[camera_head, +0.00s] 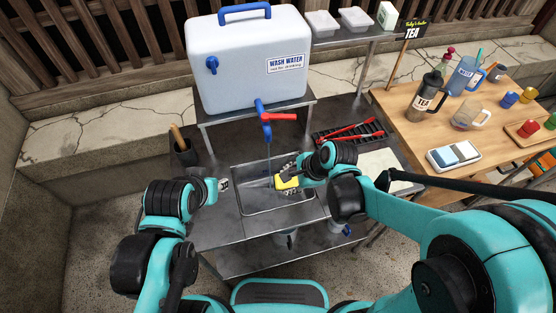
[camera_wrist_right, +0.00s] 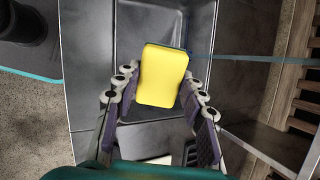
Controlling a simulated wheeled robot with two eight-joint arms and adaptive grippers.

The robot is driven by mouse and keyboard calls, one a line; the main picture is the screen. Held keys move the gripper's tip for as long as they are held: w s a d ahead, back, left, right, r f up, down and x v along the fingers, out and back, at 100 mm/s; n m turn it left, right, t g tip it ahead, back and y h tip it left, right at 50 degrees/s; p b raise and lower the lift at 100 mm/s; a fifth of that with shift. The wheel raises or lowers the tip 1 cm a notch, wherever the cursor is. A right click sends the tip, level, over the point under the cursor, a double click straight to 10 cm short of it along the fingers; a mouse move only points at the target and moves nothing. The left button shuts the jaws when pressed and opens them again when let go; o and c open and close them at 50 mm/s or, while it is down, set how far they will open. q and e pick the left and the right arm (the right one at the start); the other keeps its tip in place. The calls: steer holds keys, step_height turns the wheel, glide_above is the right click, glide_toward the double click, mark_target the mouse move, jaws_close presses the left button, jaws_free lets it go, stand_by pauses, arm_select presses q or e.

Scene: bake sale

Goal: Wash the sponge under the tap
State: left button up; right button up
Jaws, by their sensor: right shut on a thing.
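The yellow sponge (camera_head: 283,184) is held over the sink basin (camera_head: 243,202) by my right gripper (camera_head: 287,176). In the right wrist view the sponge (camera_wrist_right: 163,72) sits between the two fingers of the right gripper (camera_wrist_right: 158,84). The water tap (camera_head: 265,118), blue with a red lever, sits on the wash-water tank (camera_head: 246,60). A thin stream of water (camera_head: 268,160) falls from it into the basin, just left of the sponge; whether it touches the sponge I cannot tell. My left gripper (camera_head: 222,185) is at the sink's left edge, away from the sponge; its opening is unclear.
A black rack with red-handled tools (camera_head: 348,132) lies right of the basin. A dark cup with a utensil (camera_head: 184,150) stands at the left. A wooden table (camera_head: 405,105) with a tea flask (camera_head: 427,97), jugs and cups is at the right. The counter left of the basin is mostly bare.

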stand_by(0.5)
steer(key=s+d+r+p, duration=0.1)
steer(key=s+r+p, duration=0.3)
steer(key=shift+s+d, duration=0.35)
stand_by(0.4)
